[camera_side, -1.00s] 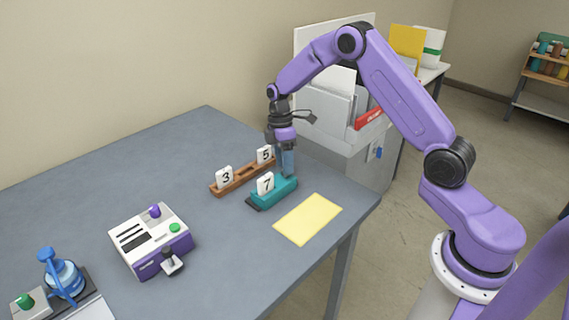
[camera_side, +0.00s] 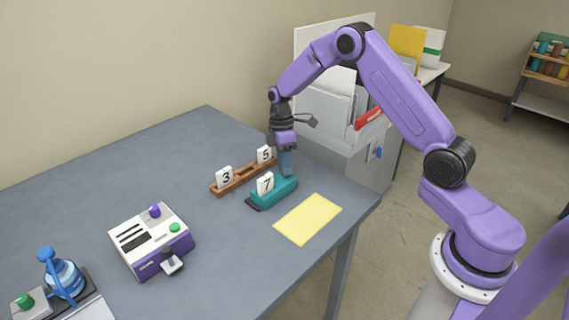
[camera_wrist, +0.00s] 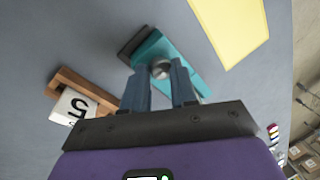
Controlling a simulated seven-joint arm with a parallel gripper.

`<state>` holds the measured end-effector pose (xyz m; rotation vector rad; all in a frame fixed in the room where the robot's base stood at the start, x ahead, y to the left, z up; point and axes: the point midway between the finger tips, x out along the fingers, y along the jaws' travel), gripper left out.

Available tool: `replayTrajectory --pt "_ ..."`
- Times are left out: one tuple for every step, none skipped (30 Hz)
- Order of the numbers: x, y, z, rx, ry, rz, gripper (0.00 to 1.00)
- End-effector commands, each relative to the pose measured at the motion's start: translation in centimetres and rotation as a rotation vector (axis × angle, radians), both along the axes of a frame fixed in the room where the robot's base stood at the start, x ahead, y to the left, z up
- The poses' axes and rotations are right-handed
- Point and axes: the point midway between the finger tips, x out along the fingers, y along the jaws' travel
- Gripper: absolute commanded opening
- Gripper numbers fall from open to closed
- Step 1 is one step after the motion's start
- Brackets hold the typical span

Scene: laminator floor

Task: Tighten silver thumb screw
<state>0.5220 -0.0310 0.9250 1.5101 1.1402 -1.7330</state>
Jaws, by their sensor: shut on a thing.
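The silver thumb screw (camera_wrist: 160,69) shows in the wrist view as a round metal head on the teal block (camera_wrist: 151,47). My gripper (camera_wrist: 164,74) has its two blue-grey fingers on either side of the screw head and is shut on it. In the side view my gripper (camera_side: 286,171) points down at the back right end of the teal block (camera_side: 272,194). The fingers hide the screw there. A white tile marked 7 (camera_side: 265,184) stands at the block's left part in the side view.
A brown wooden rack (camera_side: 236,181) with tiles 3 (camera_side: 225,177) and 5 (camera_side: 264,154) lies close behind the block. A yellow sheet (camera_side: 308,219) lies in front, near the table edge. A white and purple device (camera_side: 151,240) and a blue device (camera_side: 64,279) stand left.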

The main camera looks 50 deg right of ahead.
Motion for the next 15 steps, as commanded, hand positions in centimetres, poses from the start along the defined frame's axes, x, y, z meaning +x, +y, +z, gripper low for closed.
replayTrajectory --pt "-0.01 0.01 0.02 0.000 0.000 -0.024 0.00" --pt "-0.02 0.00 0.02 0.001 0.000 -0.039 0.00" --pt "-0.02 -0.03 0.02 0.000 0.000 -0.064 0.00" --pt "-0.03 -0.06 0.03 0.000 0.000 -0.085 0.00" --pt "-0.04 -0.08 0.04 0.000 0.000 -0.106 0.00" --pt "-0.06 -0.06 0.05 0.001 0.001 -0.138 0.00" --pt "-0.07 -0.07 0.05 0.000 0.000 -0.163 0.00" --pt "-0.07 -0.11 0.06 0.001 -0.001 -0.189 0.00" --pt "-0.07 -0.14 0.07 0.000 -0.001 -0.225 0.00" --pt "-0.11 -0.16 0.07 0.000 0.000 -0.253 0.00" --pt "-0.14 -0.17 0.06 0.001 0.001 -0.283 0.00" --pt "-0.14 -0.15 0.05 0.001 0.000 -0.321 0.00" --pt "-0.14 -0.19 0.05 0.000 0.000 -0.349 0.00" --pt "-0.17 -0.23 0.06 0.000 0.000 -0.377 0.00" --pt "-0.20 -0.24 0.06 0.001 0.001 -0.416 0.00"
